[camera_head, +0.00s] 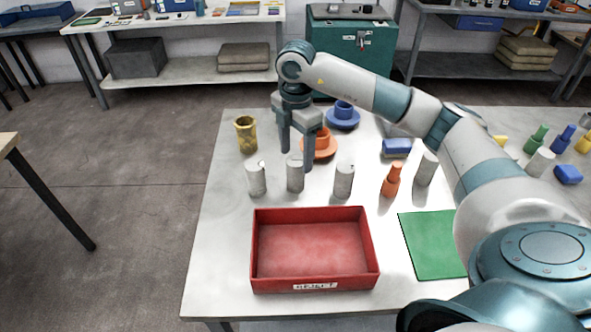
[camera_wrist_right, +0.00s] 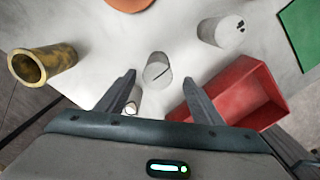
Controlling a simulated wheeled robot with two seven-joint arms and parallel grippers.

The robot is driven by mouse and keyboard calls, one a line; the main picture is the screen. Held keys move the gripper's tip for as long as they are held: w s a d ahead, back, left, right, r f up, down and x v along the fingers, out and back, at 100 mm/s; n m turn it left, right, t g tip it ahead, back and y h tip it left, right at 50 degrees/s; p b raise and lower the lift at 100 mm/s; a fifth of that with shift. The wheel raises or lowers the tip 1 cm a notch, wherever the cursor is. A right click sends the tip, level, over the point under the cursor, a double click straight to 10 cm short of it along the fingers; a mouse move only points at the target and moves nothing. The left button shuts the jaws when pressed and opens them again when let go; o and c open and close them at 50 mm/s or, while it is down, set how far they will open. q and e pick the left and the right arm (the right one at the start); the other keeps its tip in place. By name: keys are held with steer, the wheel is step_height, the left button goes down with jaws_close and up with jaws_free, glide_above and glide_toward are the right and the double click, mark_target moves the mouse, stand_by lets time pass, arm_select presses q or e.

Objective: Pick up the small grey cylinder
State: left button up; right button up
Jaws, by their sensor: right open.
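Several small grey cylinders stand upright on the white table. A left one (camera_head: 256,180), a middle one (camera_head: 295,177) and a right one (camera_head: 344,182) stand in a row behind the red bin. My right gripper (camera_head: 297,161) points down, open and empty, at the middle cylinder. In the right wrist view a grey cylinder (camera_wrist_right: 158,70) shows between the open fingertips (camera_wrist_right: 158,82), with no clear contact. A second cylinder (camera_wrist_right: 133,103) is partly hidden by the left finger there, and a third (camera_wrist_right: 230,30) stands at upper right. My left gripper is not in view.
The red bin (camera_head: 315,283) stands just in front of the row. A yellow cup (camera_head: 245,136) is behind left, with an orange flanged part (camera_head: 320,147) and a blue one (camera_head: 343,117) behind.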

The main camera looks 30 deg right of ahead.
mark_target(296, 162)
steer(key=shift+f+p, duration=0.3)
steer(key=shift+f, duration=1.2)
steer(key=shift+w+f+p, duration=0.1)
steer(key=shift+f+p, duration=0.75)
steer(key=shift+p, duration=0.05)
step_height(296, 162, down, 2)
steer(key=shift+w+f+p, duration=0.1)
steer(key=shift+p, duration=0.45)
steer(key=shift+f, duration=0.65)
steer(key=c, duration=1.5)
